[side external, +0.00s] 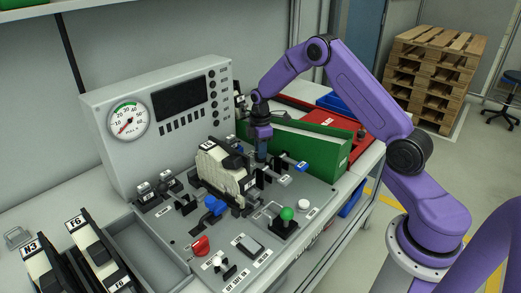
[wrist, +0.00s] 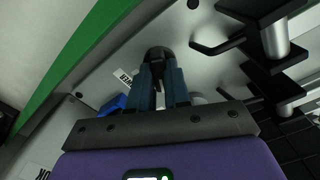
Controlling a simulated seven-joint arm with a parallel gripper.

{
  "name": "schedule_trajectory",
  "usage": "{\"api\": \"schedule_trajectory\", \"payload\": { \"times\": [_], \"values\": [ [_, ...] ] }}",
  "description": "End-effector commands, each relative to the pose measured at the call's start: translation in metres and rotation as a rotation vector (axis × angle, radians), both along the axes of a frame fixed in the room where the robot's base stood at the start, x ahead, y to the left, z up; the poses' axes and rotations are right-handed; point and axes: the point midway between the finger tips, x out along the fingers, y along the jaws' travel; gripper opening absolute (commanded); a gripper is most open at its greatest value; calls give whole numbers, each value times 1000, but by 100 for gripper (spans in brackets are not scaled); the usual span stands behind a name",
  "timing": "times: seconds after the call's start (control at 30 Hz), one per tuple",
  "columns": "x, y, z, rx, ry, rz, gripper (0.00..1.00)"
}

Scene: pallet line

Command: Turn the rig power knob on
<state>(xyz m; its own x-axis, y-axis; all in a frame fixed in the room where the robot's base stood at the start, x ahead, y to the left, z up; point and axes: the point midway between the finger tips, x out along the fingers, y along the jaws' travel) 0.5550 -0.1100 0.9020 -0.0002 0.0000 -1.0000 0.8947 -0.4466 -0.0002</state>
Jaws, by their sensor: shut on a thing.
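My gripper (side external: 261,153) points down at the back of the grey rig panel (side external: 180,228), beside the green bin. In the wrist view its two blue-grey fingers (wrist: 162,82) are closed about a dark rounded knob (wrist: 160,53). The knob's top shows just past the fingertips; its base is hidden. A red knob (side external: 201,246) sits apart at the panel's front left.
A green bin (side external: 310,148) stands close behind my gripper. A cream-and-black block (side external: 222,170) stands just left of it. Blue handles (side external: 300,166) and a green button (side external: 287,214) are nearby. A gauge console (side external: 165,105) rises at the back left.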

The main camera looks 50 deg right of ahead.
Motion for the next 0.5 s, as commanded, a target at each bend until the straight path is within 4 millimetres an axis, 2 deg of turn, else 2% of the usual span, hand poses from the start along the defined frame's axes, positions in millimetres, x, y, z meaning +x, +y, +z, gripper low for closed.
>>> {"api": "schedule_trajectory", "payload": {
  "times": [0.5],
  "values": [
    [0, 0, 1, 0, 0, -493, 0]
  ]
}}
